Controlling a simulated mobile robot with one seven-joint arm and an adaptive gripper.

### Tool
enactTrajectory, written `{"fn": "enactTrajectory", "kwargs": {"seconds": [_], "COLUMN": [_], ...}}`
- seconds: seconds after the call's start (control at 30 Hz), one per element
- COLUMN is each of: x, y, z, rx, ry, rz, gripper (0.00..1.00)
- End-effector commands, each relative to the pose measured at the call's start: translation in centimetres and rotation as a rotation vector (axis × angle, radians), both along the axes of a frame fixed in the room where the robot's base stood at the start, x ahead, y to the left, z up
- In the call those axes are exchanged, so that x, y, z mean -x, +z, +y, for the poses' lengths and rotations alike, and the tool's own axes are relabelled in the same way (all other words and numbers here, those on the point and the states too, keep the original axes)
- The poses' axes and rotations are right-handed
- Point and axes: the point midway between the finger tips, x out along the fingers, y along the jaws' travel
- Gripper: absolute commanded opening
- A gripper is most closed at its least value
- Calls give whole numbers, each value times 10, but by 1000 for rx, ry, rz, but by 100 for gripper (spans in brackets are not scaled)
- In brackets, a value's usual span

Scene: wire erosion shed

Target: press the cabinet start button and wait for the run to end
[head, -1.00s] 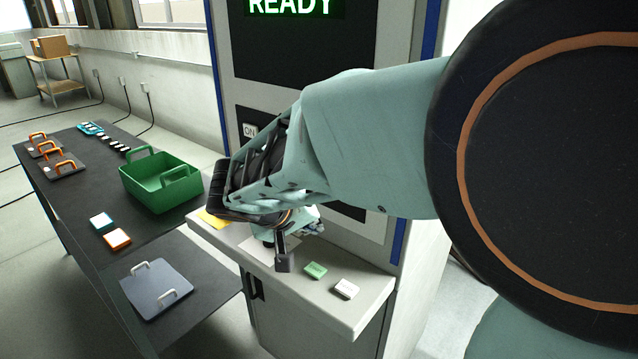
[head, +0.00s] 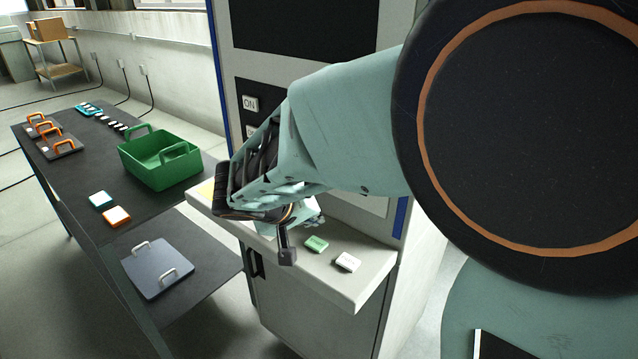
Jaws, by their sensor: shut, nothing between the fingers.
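The grey cabinet (head: 385,150) stands in the middle, with a dark display panel (head: 300,30) whose top is cut off by the picture edge. Below it is a dark control panel with a white ON label (head: 250,103); a second light label under it is mostly hidden by my arm. No start button can be made out for certain. My gripper (head: 287,256) is shut and empty, pointing down by the front of the cabinet's pale ledge (head: 340,290). It is left of a small green block (head: 316,244) and a white block (head: 347,262); contact with the ledge cannot be told.
A dark bench (head: 70,190) at left holds a green handled bin (head: 160,165), a teal-edged block (head: 102,200), an orange-edged block (head: 116,216) and orange-handled plates (head: 60,148). A grey plate with white handles (head: 157,268) lies on a lower shelf.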

Motion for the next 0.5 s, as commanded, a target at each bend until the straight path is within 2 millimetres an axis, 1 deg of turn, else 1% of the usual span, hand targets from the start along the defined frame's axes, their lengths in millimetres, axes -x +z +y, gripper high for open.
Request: {"fn": "enactTrajectory", "kwargs": {"seconds": [0.03, 0.2, 0.33, 0.5], "x": [0, 0, 0, 0], "y": [-13, -30, -35, -35], "z": [0, 0, 0, 0], "rx": [1, -1, -1, -1], "ry": [0, -1, 0, 0], "rz": [1, -1, -1, -1], "gripper": [0, 0, 0, 0]}}
